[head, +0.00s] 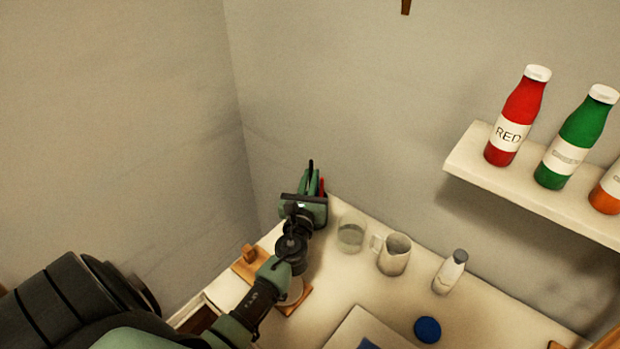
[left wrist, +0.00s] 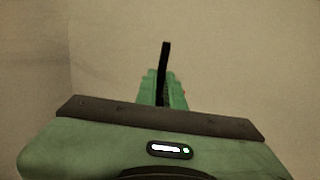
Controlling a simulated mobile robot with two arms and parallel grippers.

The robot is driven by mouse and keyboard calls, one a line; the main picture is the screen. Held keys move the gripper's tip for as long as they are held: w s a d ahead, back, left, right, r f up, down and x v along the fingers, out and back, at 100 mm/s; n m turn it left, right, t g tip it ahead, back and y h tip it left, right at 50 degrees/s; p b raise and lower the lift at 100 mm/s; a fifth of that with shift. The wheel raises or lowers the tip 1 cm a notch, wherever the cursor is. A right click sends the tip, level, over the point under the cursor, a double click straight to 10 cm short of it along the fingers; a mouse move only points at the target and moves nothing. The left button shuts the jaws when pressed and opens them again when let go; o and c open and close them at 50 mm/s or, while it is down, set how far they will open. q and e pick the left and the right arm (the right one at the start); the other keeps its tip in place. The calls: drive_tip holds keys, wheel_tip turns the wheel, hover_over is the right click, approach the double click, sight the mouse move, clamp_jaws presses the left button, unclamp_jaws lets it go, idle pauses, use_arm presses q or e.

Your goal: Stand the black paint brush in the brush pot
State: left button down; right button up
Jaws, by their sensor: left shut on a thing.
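My left gripper (head: 314,182) is over the back left corner of the white table and is shut on the black paint brush (head: 311,165). The brush stands up roughly upright between the green fingers. In the left wrist view the brush (left wrist: 164,72) rises dark and thin above the gripper (left wrist: 164,90). A small red thing (head: 322,187) shows right beside the fingers; what it belongs to is hidden. I cannot make out the brush pot; the gripper and wrist cover that corner. My right gripper is not in view.
A blue round thing (head: 428,329) lies nearer. A wooden board (head: 244,268) is under my wrist. A wall shelf (head: 480,172) holds paint bottles at right.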

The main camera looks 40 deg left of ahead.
use_arm(q)
drive_tip(key=shift+f, duration=0.25)
drive_tip(key=c, duration=1.4)
unclamp_jaws()
drive_tip(key=shift+c, duration=0.2)
drive_tip(key=b+v, duration=0.1)
drive_tip(key=v, duration=0.6)
drive_tip(key=shift+s+d, duration=0.2)
drive_tip(key=shift+s, duration=0.15)
